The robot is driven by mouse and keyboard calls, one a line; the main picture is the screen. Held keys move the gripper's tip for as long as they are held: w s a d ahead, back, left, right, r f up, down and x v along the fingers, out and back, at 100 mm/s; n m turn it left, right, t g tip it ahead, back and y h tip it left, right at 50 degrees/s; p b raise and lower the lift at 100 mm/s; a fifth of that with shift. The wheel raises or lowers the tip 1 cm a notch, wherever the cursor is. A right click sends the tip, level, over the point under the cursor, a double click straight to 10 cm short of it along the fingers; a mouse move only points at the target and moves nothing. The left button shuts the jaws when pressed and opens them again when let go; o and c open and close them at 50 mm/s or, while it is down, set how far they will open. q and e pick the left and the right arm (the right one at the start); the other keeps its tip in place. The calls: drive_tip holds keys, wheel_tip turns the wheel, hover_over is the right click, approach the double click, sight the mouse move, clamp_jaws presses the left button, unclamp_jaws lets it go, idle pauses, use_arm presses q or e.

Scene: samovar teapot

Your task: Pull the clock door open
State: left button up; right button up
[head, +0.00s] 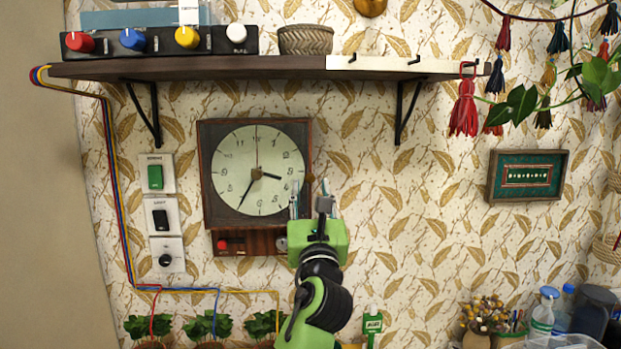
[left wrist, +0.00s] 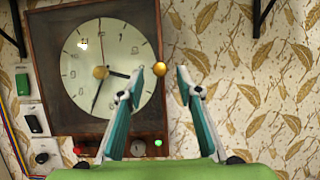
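The wall clock (head: 222,150) has a dark wooden case and a round cream dial, and its door looks shut. It also fills the left side of the left wrist view (left wrist: 48,85). A small golden knob (left wrist: 158,69) sits at the right edge of the door. My left gripper (head: 310,192) is at the lower right of the clock, with its green body below the fingers. In the left wrist view its two fingers (left wrist: 171,80) are open and apart, with the knob seen just above the gap between the tips. Contact with the knob cannot be seen. My right gripper is not in view.
A shelf (head: 220,68) with a knobbed box and a basket (head: 306,39) is above the clock. Switches (head: 158,173) and cables are left of it. Plants (head: 205,325) stand below. The wall right of the clock is clear up to a framed picture (head: 527,175).

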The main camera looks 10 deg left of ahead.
sight(310, 180)
use_arm(q)
drive_tip(key=shift+x, duration=1.55)
